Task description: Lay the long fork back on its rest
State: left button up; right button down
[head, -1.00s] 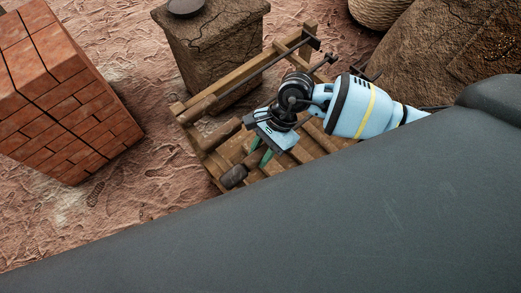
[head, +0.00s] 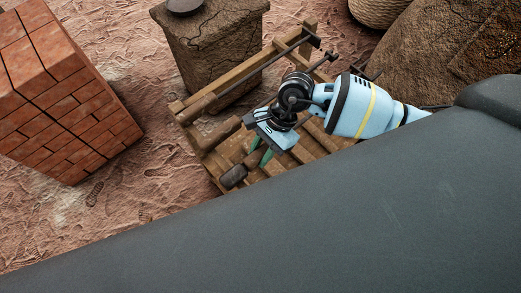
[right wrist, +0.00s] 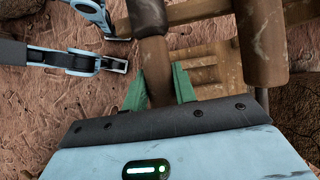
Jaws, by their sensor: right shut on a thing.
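My right gripper (head: 262,157) is over the low wooden rack, its green fingers pointing down. In the right wrist view the fingers (right wrist: 158,88) are shut on a round brown handle, which I take for the long fork (right wrist: 157,62). In the head view its dark handle end (head: 233,176) sticks out beside the fingers, at the rack's near left. Its far end and tines are hidden or cannot be made out. The slatted rack (head: 262,60) looks like the rest. I cannot tell whether the fork touches it.
Two other long-handled tools lie across the rack: one handle (head: 198,108) at the far left, another (head: 222,133) nearer. A cracked mud block (head: 215,50) stands behind the rack. A brick stack (head: 65,95) is at left, and a mud kiln (head: 435,50) at right.

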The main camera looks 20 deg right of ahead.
jog(key=c, duration=1)
grip_release()
jog(key=shift+f, duration=0.1)
jog(key=shift+c, duration=0.2)
jog(key=shift+f, duration=0.1)
jog(key=shift+r+p, duration=2.55)
jog(key=shift+r, duration=2.1)
pick_arm(q)
jog(key=w+r+t, duration=0.1)
jog(key=w+r, duration=0.2)
jog(key=r, duration=0.3)
jog(key=shift+w, duration=0.4)
